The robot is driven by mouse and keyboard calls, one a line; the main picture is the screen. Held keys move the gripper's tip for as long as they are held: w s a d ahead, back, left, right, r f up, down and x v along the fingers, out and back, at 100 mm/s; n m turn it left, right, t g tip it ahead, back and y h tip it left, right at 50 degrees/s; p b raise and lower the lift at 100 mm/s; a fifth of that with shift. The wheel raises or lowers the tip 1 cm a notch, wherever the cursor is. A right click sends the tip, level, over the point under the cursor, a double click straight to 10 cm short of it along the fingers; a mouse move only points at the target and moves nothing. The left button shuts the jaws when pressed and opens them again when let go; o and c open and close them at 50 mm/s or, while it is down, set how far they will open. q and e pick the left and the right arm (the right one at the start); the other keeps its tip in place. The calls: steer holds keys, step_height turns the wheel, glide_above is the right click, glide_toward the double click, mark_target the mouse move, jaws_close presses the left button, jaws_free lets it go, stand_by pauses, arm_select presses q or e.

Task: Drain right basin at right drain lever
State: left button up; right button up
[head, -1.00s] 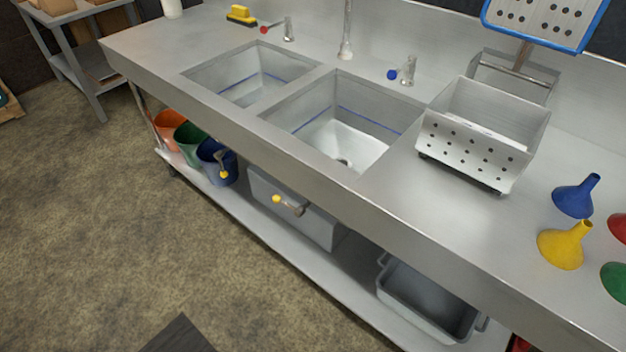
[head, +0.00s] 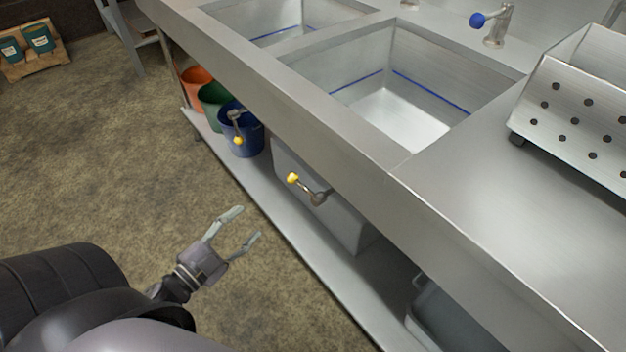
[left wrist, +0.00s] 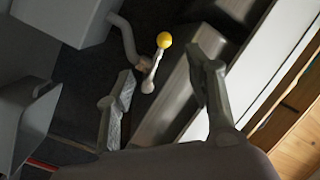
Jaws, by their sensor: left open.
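The right basin (head: 440,92) is a steel sink with a blue line around its walls; I cannot tell how much liquid is in it. The right drain lever (head: 315,194), with a yellow knob, sticks out below the counter's front edge. A similar left drain lever (head: 236,124) is farther left, in front of the blue bucket. My left gripper (head: 246,224) is open and empty, below and left of the right lever, apart from it. In the left wrist view, a yellow-knobbed lever (left wrist: 155,66) appears between the open fingers (left wrist: 162,70), beyond them. My right gripper is not in view.
The counter's front edge (head: 330,135) overhangs a lower shelf (head: 300,248). Orange, green and blue buckets (head: 248,135), a grey box (head: 345,222) and a grey tub (head: 440,318) sit below. A perforated steel box (head: 580,115) stands on the counter.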

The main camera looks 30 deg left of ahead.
arm_select(q)
glide_toward(293, 179)
steer(key=w+f, duration=0.1)
steer(key=w, duration=0.4)
steer(key=w+b, duration=0.1)
steer(key=w, duration=0.5)
steer(key=shift+d+f, duration=0.25)
steer(key=shift+d, duration=0.1)
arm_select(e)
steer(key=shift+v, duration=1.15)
arm_select(q)
steer(key=shift+c, duration=0.6)
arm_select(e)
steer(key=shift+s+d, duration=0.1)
arm_select(q)
jaws_close()
